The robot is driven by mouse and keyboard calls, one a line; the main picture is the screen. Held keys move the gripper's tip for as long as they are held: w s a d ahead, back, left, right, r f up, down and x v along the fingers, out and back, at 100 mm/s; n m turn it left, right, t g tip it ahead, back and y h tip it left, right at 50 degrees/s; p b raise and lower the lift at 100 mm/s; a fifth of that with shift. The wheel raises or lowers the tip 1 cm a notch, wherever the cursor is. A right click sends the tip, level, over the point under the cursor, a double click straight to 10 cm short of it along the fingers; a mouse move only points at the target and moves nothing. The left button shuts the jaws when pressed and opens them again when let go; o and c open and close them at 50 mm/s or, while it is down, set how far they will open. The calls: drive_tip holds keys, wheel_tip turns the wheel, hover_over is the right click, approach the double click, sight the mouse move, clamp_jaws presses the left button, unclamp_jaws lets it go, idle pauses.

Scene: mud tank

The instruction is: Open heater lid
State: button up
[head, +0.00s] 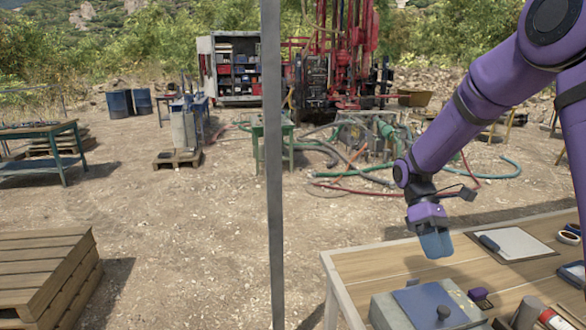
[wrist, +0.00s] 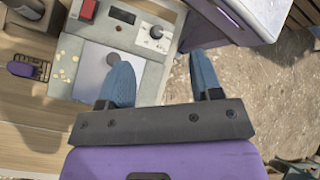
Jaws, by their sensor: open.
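The heater (head: 392,315) is a grey box near the front left corner of the wooden table. Its flat blue-grey lid (head: 415,300) lies on top, looks closed, and carries a round dark knob (head: 443,312). In the wrist view the lid (wrist: 90,75) and knob (wrist: 112,59) show left of centre, partly covered by a finger. The heater's panel (wrist: 125,28) has a red switch and a dial. My gripper (head: 436,244) points down above the heater, apart from it. In the wrist view my gripper (wrist: 162,85) has its blue fingers spread, with nothing between them.
The table edge (head: 332,275) is close on the left. A grey pole (head: 272,160) stands in the foreground.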

drive_tip(key=s+r+m+t+y, duration=0.1)
drive_tip(key=s+r+m+t, duration=0.7)
drive_tip(key=s+r+t, duration=0.5)
drive_tip(key=s+a+r, duration=0.1)
drive_tip(key=s+r, duration=0.3)
drive_tip(key=s, duration=0.3)
drive_tip(key=shift+s+r+m+y, duration=0.15)
drive_tip(key=shift+r+m+y, duration=0.15)
drive_tip(key=shift+r+y, duration=0.1)
drive_tip(key=shift+s+t, duration=0.55)
drive_tip(key=shift+t, duration=0.15)
drive_tip(key=n+g+h, duration=0.4)
drive_tip(key=n+g, duration=0.4)
drive_tip(key=n, duration=0.3)
hover_over(443, 308)
drive_tip(key=w+a, duration=0.2)
drive_tip(key=a, duration=0.2)
wheel_tip(443, 308, down, 26)
drive_tip(key=shift+y, duration=0.3)
drive_tip(key=x, duration=1)
drive_tip(key=shift+w+d+f, duration=0.1)
drive_tip(key=shift+w+d, duration=0.05)
drive_tip(key=shift+d, duration=0.15)
drive_tip(key=shift+c, duration=0.2)
